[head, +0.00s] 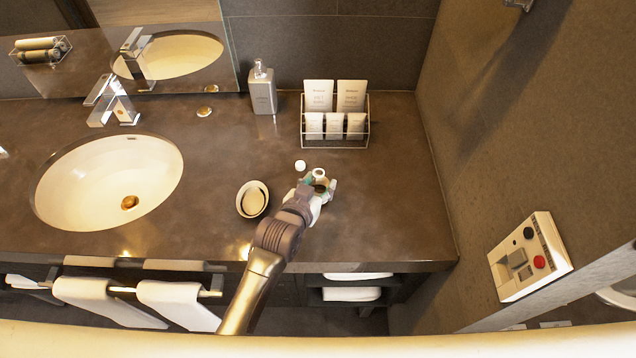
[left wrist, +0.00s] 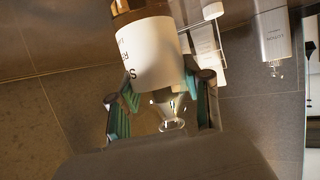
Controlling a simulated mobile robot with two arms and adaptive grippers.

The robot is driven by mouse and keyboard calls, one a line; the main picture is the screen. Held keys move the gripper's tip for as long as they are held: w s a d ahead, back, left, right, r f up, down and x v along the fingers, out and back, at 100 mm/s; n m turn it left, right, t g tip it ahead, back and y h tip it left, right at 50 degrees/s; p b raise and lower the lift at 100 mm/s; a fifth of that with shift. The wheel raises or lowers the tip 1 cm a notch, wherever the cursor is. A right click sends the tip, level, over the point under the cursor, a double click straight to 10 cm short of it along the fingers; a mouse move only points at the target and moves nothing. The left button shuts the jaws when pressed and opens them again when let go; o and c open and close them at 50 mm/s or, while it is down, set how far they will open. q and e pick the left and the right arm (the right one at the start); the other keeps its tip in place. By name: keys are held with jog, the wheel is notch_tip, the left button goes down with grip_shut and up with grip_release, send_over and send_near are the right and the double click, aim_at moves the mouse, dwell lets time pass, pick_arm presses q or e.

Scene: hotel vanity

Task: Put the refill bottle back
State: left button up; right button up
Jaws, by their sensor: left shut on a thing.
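My left gripper (head: 315,188) is shut on the refill bottle (head: 319,174), over the counter right of the sink. In the head view only a small pale, ring-like part of the bottle shows, with the fingers and wrist covering most of it. In the left wrist view the bottle (left wrist: 147,52) has a white label with dark letters and a brown part at the top edge. A clear, narrow part lies between the fingers of the gripper (left wrist: 163,108). Whether the bottle touches the counter I cannot tell. My right gripper is not in view.
A small white cap-like disc (head: 300,165) lies beside the gripper. A round dish (head: 252,199) is to its left. Behind stand a grey pump dispenser (head: 263,92) and a wire rack (head: 335,143) of white tubes. The counter (head: 395,210) is clear toward the right wall.

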pick_arm(q)
jog(key=o, duration=0.8)
jog(key=shift+f, duration=0.1)
jog(key=o, duration=0.4)
jog(key=shift+o, duration=0.2)
jog(key=shift+r, duration=0.2)
jog(key=shift+s+a, duration=0.15)
jog(key=shift+s, duration=0.1)
jog(key=b+v, duration=0.1)
jog(key=v, duration=1)
jog(key=shift+s, duration=0.15)
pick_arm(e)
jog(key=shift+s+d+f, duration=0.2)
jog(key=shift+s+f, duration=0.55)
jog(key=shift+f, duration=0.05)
pick_arm(q)
jog(key=shift+r, duration=0.1)
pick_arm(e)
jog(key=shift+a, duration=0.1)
